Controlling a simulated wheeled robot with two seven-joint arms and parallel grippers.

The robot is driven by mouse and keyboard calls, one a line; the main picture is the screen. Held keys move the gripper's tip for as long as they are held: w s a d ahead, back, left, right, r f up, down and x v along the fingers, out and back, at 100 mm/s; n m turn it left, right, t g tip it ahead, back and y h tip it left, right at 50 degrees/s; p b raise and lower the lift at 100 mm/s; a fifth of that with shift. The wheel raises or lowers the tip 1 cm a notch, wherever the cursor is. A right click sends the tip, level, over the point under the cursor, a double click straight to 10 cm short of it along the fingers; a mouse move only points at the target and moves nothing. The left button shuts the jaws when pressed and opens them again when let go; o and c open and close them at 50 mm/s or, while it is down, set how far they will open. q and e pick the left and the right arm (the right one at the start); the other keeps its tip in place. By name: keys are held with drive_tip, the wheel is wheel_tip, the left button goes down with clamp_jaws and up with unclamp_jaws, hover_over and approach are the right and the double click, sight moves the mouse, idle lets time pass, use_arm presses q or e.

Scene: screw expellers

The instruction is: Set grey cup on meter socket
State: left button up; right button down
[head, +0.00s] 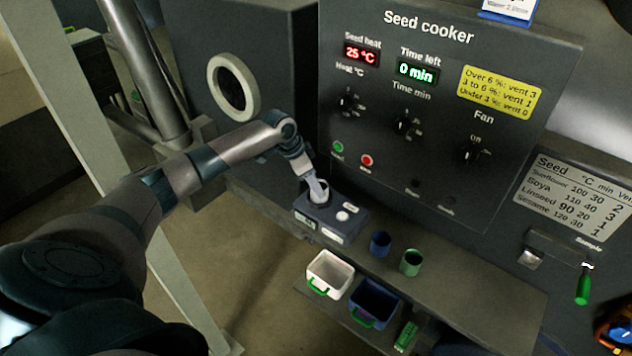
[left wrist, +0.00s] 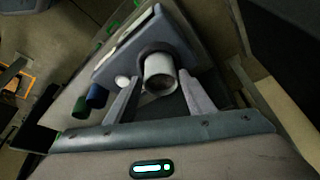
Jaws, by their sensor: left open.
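The grey cup (head: 318,196) stands at the dark round socket of the blue-grey meter (head: 345,226) on the shelf below the cooker panel. The left wrist view shows the cup (left wrist: 159,72) rising from the dark socket ring (left wrist: 154,51) on the meter's face (left wrist: 118,62). My left gripper (head: 314,184) is at the cup, coming from above. In the wrist view its open fingers (left wrist: 160,98) lie to either side of the cup, with gaps visible. The cup's seat is partly hidden, so how deep it sits cannot be told. My right gripper does not show.
A blue cup (head: 380,243) and a green cup (head: 411,262) stand on the shelf right of the meter. A white bin (head: 330,272) and a dark blue bin (head: 374,303) sit lower in front. The seed cooker panel (head: 440,130) rises behind. A green-handled sampler (head: 583,287) hangs right.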

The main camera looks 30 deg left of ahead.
use_arm(q)
drive_tip(key=p+v, duration=0.5)
drive_tip(key=v, duration=0.3)
drive_tip(key=shift+r, duration=0.4)
idle(1.0)
